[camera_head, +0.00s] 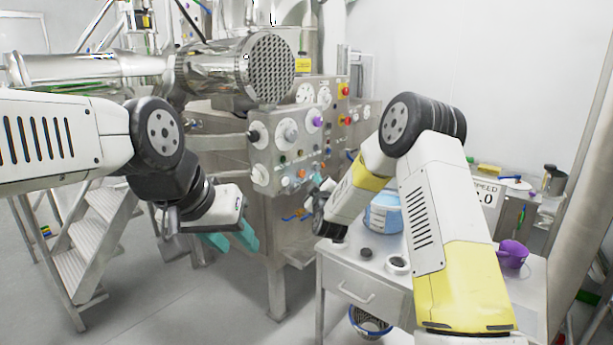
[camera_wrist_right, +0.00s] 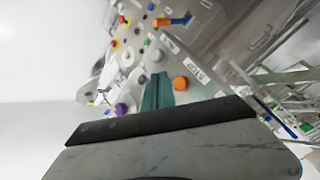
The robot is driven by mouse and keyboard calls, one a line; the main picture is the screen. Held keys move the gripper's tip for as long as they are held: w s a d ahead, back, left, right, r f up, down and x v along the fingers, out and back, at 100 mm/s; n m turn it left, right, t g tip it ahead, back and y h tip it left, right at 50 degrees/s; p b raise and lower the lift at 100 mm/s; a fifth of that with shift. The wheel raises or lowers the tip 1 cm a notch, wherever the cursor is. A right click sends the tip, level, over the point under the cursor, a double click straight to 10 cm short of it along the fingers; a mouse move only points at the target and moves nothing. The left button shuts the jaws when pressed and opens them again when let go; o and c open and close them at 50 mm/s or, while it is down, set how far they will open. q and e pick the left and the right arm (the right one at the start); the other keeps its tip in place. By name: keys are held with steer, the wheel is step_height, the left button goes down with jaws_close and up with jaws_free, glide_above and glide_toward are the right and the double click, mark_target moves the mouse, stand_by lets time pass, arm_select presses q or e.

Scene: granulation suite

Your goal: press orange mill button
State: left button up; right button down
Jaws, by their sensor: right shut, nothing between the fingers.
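The orange mill button (camera_wrist_right: 180,83) is a round orange knob on the grey control panel, seen in the right wrist view. An orange spot that looks like it (camera_head: 301,173) shows low on the panel in the head view. My right gripper (camera_wrist_right: 158,78) is shut and empty. Its teal fingers point at the panel just left of the orange button in the wrist view, with a small gap between them in the picture; contact with the panel cannot be told. In the head view this gripper is largely hidden at the panel's front. My left gripper (camera_head: 231,242) hangs open and empty, its teal fingers apart.
The control panel (camera_head: 262,178) carries several other knobs, including a purple one (camera_wrist_right: 121,109). A blue and orange lever (camera_wrist_right: 172,20) sticks out nearby. A white-topped table (camera_head: 345,262) with tubs stands below my right arm. Metal steps (camera_head: 95,240) are at left.

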steer(key=shift+s+d, duration=0.8)
steer(key=shift+d, duration=0.3)
steer(key=s+d+r+m+g, duration=0.2)
steer(key=s+d+r+g, duration=0.1)
steer(key=s+r, duration=0.4)
steer(key=s+d+r+m+g, duration=0.2)
steer(key=s+d+r+g, duration=0.15)
steer(key=s, duration=0.45)
steer(key=s+d+f+m+g, duration=0.1)
steer(key=s+d+m+g, duration=0.2)
steer(key=s, duration=1.2)
steer(key=s+d+f+m+g, duration=0.1)
steer(key=s+d+m+g, duration=0.2)
steer(key=s, duration=1.2)
steer(key=shift+s+d+m, duration=0.15)
steer(key=shift+d+m, duration=0.15)
steer(key=shift+m, duration=0.1)
